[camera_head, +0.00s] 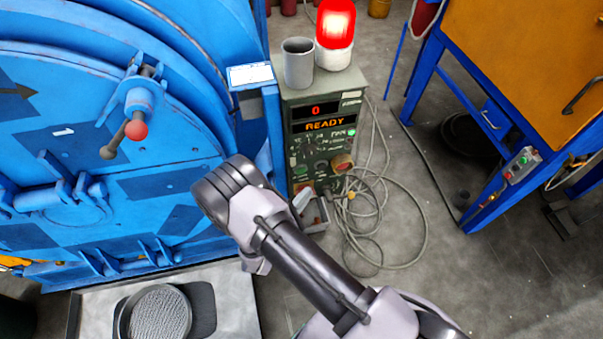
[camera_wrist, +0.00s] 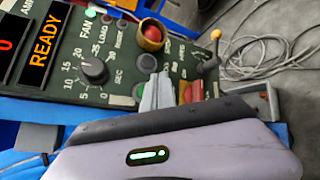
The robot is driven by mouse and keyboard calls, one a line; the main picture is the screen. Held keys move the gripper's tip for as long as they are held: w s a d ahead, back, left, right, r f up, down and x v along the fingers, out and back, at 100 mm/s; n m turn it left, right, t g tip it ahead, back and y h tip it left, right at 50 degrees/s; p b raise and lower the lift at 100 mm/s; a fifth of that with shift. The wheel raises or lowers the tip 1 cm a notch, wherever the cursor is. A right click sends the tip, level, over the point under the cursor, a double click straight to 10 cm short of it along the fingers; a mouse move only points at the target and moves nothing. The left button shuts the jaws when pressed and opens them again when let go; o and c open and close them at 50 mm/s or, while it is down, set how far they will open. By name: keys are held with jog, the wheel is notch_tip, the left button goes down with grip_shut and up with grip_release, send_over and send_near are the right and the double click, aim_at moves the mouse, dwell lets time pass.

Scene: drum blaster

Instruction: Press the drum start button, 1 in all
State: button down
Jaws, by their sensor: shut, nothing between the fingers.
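The drum control panel (camera_head: 322,140) is a green box beside the blue drum, with a red "0" and an amber "READY" display. It fills the left of the wrist view (camera_wrist: 110,55). A green button (camera_head: 301,170) sits low on its left side; in the wrist view the button (camera_wrist: 138,91) is partly covered by my fingers. I cannot read its label. My gripper (camera_wrist: 159,82) is shut and empty, its grey fingers in front of the lower panel, between the green button and a red button (camera_wrist: 191,91). I cannot tell whether it touches. In the head view my gripper (camera_head: 304,197) is small.
A yellow-collared red knob (camera_head: 342,161) and a dial (camera_wrist: 93,69) are close by on the panel. A grey cup (camera_head: 298,62) and a lit red beacon (camera_head: 335,30) stand on top. Cables (camera_head: 395,205) lie on the floor to the right.

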aim_at(301, 171)
jog(key=shift+w+a+b, duration=0.3)
jog(key=shift+w+b, duration=0.1)
jog(key=shift+w, duration=0.65)
jog(key=shift+w+a+b, duration=0.25)
jog(key=shift+w+b, duration=0.15)
jog(key=shift+w, duration=0.6)
dwell(0.4)
jog(key=shift+w+a+b, duration=0.1)
jog(key=shift+w+b, duration=0.25)
jog(key=shift+w, duration=0.05)
